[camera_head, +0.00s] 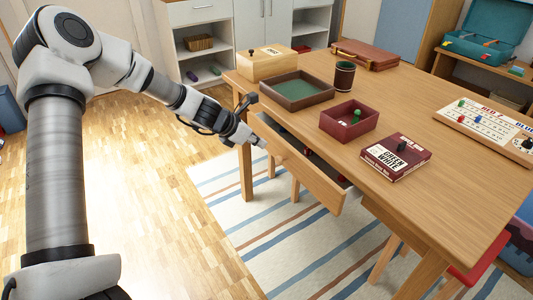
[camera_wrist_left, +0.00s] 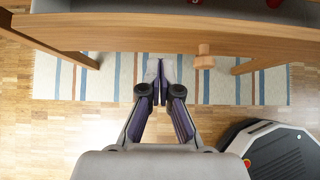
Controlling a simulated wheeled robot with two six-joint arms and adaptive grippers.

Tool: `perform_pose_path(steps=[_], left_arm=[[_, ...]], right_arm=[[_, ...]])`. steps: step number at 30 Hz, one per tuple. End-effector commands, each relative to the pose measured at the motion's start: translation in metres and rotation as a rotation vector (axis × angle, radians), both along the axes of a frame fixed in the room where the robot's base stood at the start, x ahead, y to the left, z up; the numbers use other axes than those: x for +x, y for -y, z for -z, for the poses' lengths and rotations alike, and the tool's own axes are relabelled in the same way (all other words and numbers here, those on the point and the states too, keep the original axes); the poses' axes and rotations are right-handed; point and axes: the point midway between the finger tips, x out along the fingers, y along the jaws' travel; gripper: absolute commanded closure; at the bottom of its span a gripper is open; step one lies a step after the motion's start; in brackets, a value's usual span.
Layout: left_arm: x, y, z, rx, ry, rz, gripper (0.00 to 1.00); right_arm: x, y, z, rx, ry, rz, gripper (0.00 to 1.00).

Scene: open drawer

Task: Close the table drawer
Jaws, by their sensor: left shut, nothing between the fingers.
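The wooden table drawer (camera_head: 312,180) is pulled out from the side of the table (camera_head: 460,200), with its front panel facing the floor on the left. Its interior shows partly, with small dark items inside. In the left wrist view the drawer front (camera_wrist_left: 120,35) crosses the top, with a round wooden knob (camera_wrist_left: 204,62) on it. My left gripper (camera_head: 262,143) is shut and empty by the far end of the drawer front. In the left wrist view the gripper (camera_wrist_left: 160,68) lies left of the knob; whether it touches the panel I cannot tell. My right gripper is not in view.
On the tabletop are a green-lined tray (camera_head: 297,91), a dark cup (camera_head: 343,77), a red box (camera_head: 349,120), a game box (camera_head: 396,158) and a wooden box (camera_head: 267,63). A striped rug (camera_head: 290,235) lies below. The floor on the left is clear.

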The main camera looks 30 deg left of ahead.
Motion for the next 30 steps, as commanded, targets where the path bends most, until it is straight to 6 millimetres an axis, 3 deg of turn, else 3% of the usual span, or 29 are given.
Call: perform_pose_path(steps=[1, 6, 17, 25, 30], left_arm=[[0.008, 0.004, 0.003, 0.006, 0.002, 0.002, 1.00], [0.023, 0.010, -0.001, 0.001, 0.001, 0.001, 1.00], [0.026, 0.011, -0.003, 0.001, 0.001, 0.000, 1.00], [0.063, 0.025, -0.002, 0.006, 0.000, 0.000, 1.00], [0.068, 0.029, -0.003, 0.000, 0.001, 0.001, 1.00]], right_arm=[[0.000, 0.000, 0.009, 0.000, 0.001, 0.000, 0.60], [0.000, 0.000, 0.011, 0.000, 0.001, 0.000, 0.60], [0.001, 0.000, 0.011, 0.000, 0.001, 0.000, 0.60], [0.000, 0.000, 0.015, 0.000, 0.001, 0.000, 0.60], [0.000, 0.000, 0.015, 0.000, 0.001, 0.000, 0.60]])
